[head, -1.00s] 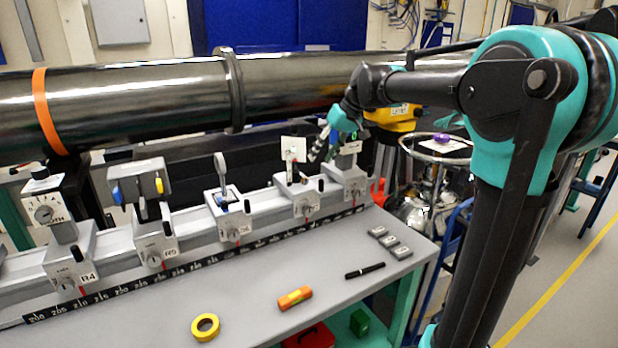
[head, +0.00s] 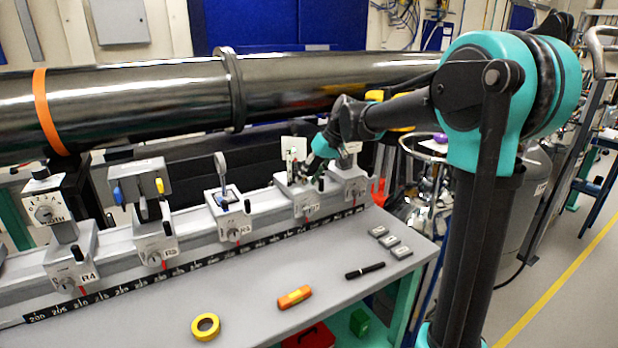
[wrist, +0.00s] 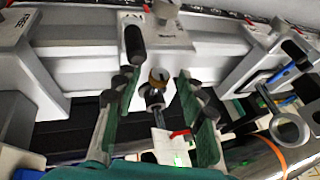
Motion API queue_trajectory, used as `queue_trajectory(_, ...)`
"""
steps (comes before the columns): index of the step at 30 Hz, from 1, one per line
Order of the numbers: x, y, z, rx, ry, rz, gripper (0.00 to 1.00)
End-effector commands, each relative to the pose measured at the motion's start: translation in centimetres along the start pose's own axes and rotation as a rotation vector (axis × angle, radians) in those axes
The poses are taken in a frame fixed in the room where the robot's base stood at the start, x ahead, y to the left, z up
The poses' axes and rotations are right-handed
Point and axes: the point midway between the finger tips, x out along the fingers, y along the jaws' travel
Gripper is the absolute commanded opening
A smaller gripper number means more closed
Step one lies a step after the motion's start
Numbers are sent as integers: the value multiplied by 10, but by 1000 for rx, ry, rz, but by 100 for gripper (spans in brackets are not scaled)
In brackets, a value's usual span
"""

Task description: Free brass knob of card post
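The card post stands on a grey carrier of the rail. Its white card (head: 294,148) shows in the head view, and the card also shows low in the wrist view (wrist: 168,143). My gripper (wrist: 155,88) is open, with one green-padded finger on either side of the post. I see no clear contact with the knob. In the head view my gripper (head: 308,172) is at the card post's right side and partly hides it.
A black handle (wrist: 135,45) rises close to my left finger in the wrist view. The bench front holds tape (head: 206,326), an orange tool (head: 294,297) and a black pen (head: 365,271).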

Motion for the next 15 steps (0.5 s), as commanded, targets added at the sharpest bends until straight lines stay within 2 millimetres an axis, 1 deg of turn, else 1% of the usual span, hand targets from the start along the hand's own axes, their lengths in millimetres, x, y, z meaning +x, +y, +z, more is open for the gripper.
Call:
queue_trajectory(1,0,0,0,0,0,0,31)
queue_trajectory(6,0,0,0,0,0,0,10)
queue_trajectory(9,0,0,0,0,0,0,0)
queue_trajectory(15,0,0,0,-3,0,7,0)
